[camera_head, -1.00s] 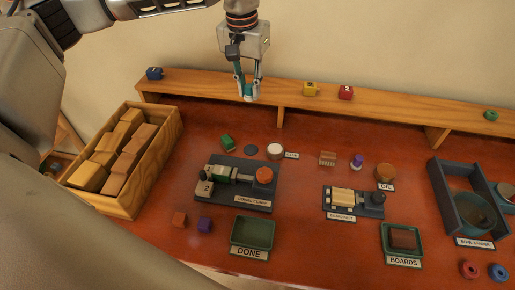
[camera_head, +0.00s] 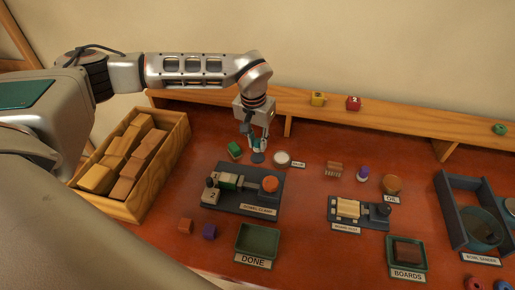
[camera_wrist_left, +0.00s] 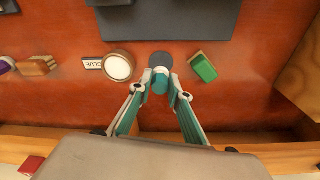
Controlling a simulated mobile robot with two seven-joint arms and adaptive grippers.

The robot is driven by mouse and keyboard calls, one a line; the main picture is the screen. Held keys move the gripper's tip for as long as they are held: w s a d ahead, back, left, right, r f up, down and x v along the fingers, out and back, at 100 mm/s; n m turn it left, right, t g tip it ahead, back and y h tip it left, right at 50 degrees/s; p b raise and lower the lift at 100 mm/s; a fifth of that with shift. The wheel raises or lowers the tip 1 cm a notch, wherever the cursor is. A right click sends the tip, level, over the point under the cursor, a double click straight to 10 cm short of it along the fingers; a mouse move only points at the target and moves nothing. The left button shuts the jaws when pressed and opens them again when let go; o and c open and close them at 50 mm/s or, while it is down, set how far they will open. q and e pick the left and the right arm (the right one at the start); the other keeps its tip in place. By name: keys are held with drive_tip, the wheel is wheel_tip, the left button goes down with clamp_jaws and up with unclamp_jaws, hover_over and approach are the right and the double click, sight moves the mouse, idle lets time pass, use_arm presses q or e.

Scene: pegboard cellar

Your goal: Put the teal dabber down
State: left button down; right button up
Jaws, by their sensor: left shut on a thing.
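The teal dabber (camera_wrist_left: 160,84) is between the fingertips of my left gripper (camera_wrist_left: 160,88), which is shut on it. In the head view my left gripper (camera_head: 254,148) points down, low over the back of the bench. A dark round pad (camera_wrist_left: 161,58) shows just beyond the dabber in the wrist view. I cannot tell whether the dabber touches the pad. The white-topped glue pot (camera_wrist_left: 118,66) is beside the dabber, and a green block (camera_wrist_left: 203,67) is on its other side. My right gripper is not in view.
The dowel clamp (camera_head: 240,188) stands in front of the gripper, and the wooden shelf (camera_head: 290,108) runs behind it. A wooden crate of blocks (camera_head: 180,150) is at left. The green DONE tray (camera_head: 257,240) is at the front.

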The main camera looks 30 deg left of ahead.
sight(258, 149)
use_arm(q)
drive_tip(key=shift+f, duration=1.75)
drive_tip(key=c, duration=1.9)
unclamp_jaws()
drive_tip(key=shift+f, duration=0.15)
drive_tip(key=r, duration=0.4)
drive_tip(key=s+r, duration=0.1)
drive_tip(key=r, duration=0.7)
drive_tip(key=shift+s+r+b, duration=0.15)
drive_tip(key=shift+s+b, duration=0.1)
drive_tip(key=shift+b, duration=0.1)
